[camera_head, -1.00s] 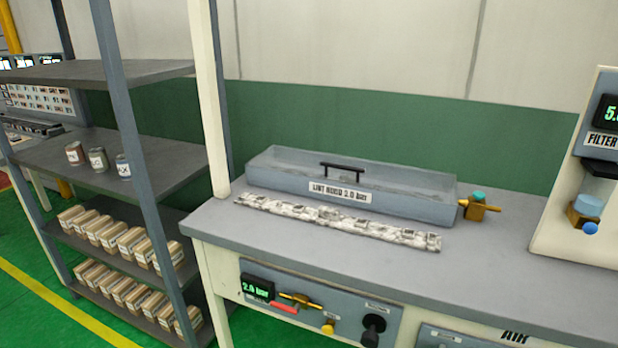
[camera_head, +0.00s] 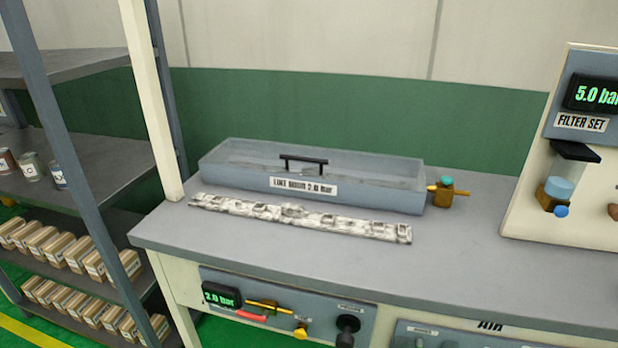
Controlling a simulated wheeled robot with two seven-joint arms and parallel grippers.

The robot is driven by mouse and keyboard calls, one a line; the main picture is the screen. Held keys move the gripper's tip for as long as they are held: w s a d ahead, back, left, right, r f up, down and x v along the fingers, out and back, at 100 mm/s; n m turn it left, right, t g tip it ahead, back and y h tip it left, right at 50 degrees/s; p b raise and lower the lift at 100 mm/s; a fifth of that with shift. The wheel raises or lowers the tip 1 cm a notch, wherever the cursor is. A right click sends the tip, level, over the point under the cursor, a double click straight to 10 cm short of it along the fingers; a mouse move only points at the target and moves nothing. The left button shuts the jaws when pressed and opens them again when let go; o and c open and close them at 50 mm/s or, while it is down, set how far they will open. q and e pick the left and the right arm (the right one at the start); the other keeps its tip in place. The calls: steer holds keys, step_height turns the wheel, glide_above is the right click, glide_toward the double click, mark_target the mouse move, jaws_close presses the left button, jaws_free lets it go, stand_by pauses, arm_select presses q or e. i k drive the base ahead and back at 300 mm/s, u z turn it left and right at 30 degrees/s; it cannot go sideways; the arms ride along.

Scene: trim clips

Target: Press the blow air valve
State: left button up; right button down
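A brass valve (camera_head: 447,194) with a teal button on top sits at the right end of the clear-lidded box (camera_head: 390,198) on the bench. I cannot tell whether it is the blow air valve. The small panel labels are too blurred to read. Neither gripper shows in the head view.
A mottled grey-white strip (camera_head: 300,216) lies in front of the box. A filter set unit (camera_head: 585,140) reading 5.0 bar stands at the right. A shelf rack (camera_head: 85,165) with cans and small boxes stands at the left. The benchtop (camera_head: 480,260) is clear in front of the valve.

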mark_target(241, 312)
steer(key=u, duration=2.25)
steer(key=i, duration=1.55)
steer(key=z, duration=3.35)
